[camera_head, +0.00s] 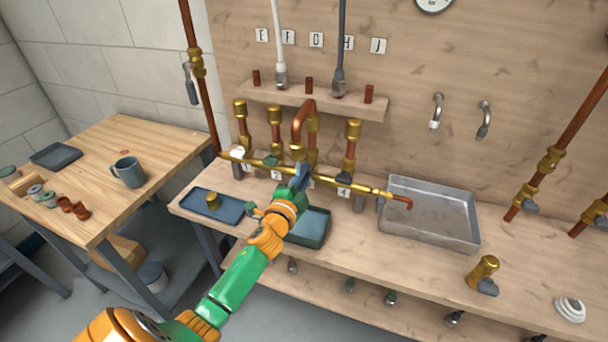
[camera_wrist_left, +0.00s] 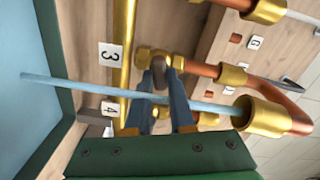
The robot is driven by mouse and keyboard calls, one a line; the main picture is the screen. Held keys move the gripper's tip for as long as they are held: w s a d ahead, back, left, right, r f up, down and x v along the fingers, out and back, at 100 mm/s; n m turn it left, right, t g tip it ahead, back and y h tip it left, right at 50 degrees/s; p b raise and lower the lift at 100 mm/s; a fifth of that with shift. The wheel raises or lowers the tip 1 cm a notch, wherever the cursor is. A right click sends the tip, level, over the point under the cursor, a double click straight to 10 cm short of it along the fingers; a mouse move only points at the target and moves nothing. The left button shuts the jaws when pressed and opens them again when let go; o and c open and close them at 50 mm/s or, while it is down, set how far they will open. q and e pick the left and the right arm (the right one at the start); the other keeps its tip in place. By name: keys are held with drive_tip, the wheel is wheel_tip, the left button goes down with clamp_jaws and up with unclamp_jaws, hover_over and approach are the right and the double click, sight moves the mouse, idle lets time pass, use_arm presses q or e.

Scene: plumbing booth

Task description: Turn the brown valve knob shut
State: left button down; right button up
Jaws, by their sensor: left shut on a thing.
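The brown valve knob (camera_wrist_left: 161,72) is in the left wrist view, a dark brown-grey knob beside a brass fitting on the pipework. The fingertips of my left gripper (camera_wrist_left: 163,82) are closed around it, one on each side. In the head view my left gripper (camera_head: 299,176) reaches the horizontal brass pipe (camera_head: 325,181) near its middle and hides the knob. The knob's exact turn angle cannot be told. My right gripper is not in view.
Copper risers with brass fittings (camera_head: 353,130) stand behind the pipe. A thin light-blue rod (camera_wrist_left: 90,86) crosses the wrist view. A blue tray (camera_head: 213,206), green tray (camera_head: 312,228) and metal basin (camera_head: 430,211) are on the bench. A brass valve (camera_head: 484,271) stands at front right.

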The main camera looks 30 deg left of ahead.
use_arm(q)
drive_tip(key=shift+r+m, duration=0.25)
drive_tip(key=shift+m, duration=1.25)
drive_tip(key=c, duration=0.8)
unclamp_jaws()
drive_tip(key=shift+r, duration=0.1)
drive_tip(key=v, duration=0.6)
drive_tip(key=shift+s+f, duration=0.3)
drive_tip(key=shift+f, duration=0.05)
